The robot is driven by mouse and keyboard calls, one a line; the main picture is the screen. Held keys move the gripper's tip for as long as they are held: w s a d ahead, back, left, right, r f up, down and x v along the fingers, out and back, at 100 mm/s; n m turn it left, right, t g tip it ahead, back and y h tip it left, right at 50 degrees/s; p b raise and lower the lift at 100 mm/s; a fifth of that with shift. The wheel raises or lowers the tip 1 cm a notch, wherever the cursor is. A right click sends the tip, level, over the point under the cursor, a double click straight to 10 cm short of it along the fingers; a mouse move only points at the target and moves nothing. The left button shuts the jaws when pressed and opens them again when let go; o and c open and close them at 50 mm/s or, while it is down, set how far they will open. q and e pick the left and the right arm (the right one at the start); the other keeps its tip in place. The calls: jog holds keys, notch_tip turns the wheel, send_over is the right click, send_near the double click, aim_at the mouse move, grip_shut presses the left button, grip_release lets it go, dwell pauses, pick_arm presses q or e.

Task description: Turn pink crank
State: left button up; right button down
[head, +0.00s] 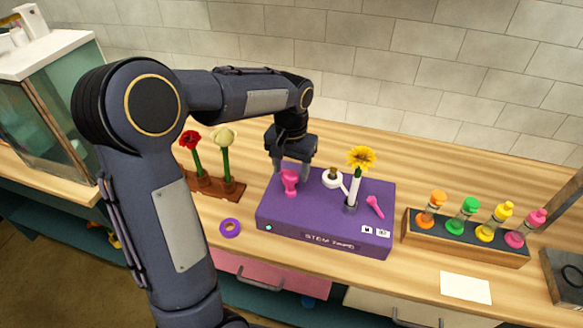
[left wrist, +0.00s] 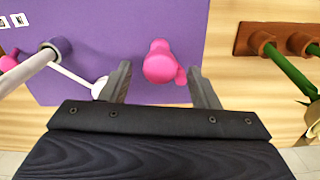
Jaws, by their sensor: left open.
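The purple box (head: 270,212), lettered on its front, stands on the wooden counter. A pink crank-like piece (head: 290,182) with a rounded knob sits at its left end. A smaller pink lever (head: 375,206) lies at its right end. I cannot tell for certain which is the crank. My left gripper (head: 291,168) is open above the box's left end. In the left wrist view, the left pink piece (left wrist: 158,62) shows between the spread fingers (left wrist: 158,76), with gaps on both sides. The other pink piece shows at the left edge (left wrist: 8,63). My right gripper is not in view.
A yellow flower (head: 361,157) stands in a holder on the box, beside a white round part (head: 332,179). Red and cream flowers stand in a wooden rack (head: 232,191) at left. A purple ring (head: 230,228) lies in front. A bottle rack (head: 465,245) stands right.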

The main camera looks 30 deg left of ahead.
pick_arm(q)
jog(key=shift+f, duration=0.55)
jog(key=shift+c, duration=0.4)
jog(key=c, duration=0.9)
jog(key=m, duration=0.4)
jog(key=o, duration=1)
